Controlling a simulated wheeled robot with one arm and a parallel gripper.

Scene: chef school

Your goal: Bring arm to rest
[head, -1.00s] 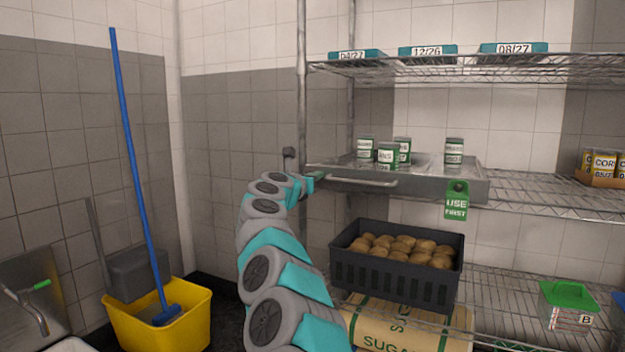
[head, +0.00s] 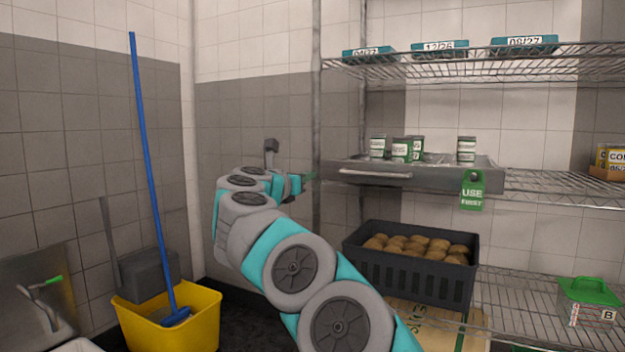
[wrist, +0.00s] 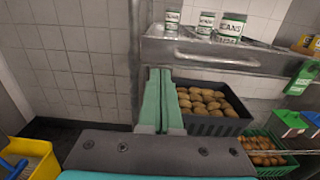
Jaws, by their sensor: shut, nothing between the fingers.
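My gripper (wrist: 159,100) is shut and empty, its two green fingers side by side in the wrist view. In the head view my gripper (head: 308,176) is small, at the end of my bent arm, left of the shelf's steel tray. Its fingertips look close to the shelf post (head: 317,120); whether they touch it I cannot tell. My arm rises from the bottom centre and folds to the left.
The wire shelf holds a steel tray (head: 345,180) with several cans (head: 401,150), a green tag (head: 472,190) and a black crate (head: 360,275) of potatoes. A yellow mop bucket (head: 205,335) with a blue-handled mop (head: 150,180) stands left.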

